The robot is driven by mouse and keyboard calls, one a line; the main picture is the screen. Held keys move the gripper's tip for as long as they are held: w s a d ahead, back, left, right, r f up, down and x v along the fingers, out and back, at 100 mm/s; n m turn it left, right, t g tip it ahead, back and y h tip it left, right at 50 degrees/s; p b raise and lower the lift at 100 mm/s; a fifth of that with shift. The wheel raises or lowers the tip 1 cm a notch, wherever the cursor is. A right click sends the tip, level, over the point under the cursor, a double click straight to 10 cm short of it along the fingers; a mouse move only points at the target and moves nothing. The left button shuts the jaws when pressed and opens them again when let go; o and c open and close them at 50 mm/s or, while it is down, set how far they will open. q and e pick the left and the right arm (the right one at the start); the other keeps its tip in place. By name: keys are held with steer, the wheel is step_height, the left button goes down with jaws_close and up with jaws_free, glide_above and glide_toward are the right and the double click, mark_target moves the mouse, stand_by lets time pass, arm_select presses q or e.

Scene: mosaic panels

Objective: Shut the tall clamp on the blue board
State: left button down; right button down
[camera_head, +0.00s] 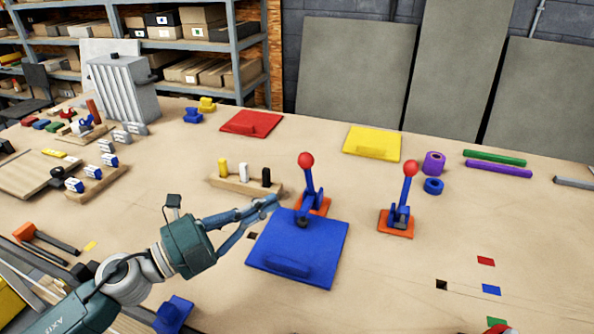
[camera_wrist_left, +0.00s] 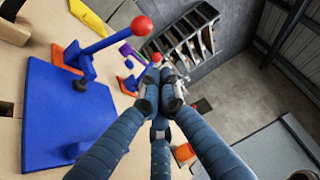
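The blue board (camera_head: 318,242) lies flat on the table and has a raised blue block near its front edge. A tall clamp with an orange base, blue lever (camera_head: 309,180) and red ball knob (camera_head: 306,160) stands at its back edge, lever upright. Its dark foot (camera_head: 302,222) is over the board. In the left wrist view the clamp's lever (camera_wrist_left: 100,46) and the board (camera_wrist_left: 50,120) are at left. My left gripper (camera_head: 272,202) is just left of the clamp, fingertips together and empty. Its fingers (camera_wrist_left: 162,88) also converge in the left wrist view. My right gripper is not in view.
A second upright clamp (camera_head: 403,210) stands to the right. Behind the board are a wooden peg block (camera_head: 235,184), a red board (camera_head: 251,122) and a yellow board (camera_head: 371,143). Purple (camera_head: 434,162) and blue (camera_head: 433,186) rolls lie beyond the second clamp. The front right table is mostly clear.

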arm_select(q)
steer(key=w+d+r+p, duration=0.1)
steer(key=w+d+p, duration=0.2)
steer(key=w+d, duration=0.2)
steer(key=w, duration=0.2)
steer(key=shift+w+d+r, duration=0.15)
steer(key=shift+w+d, duration=0.15)
steer(key=shift+d, duration=0.1)
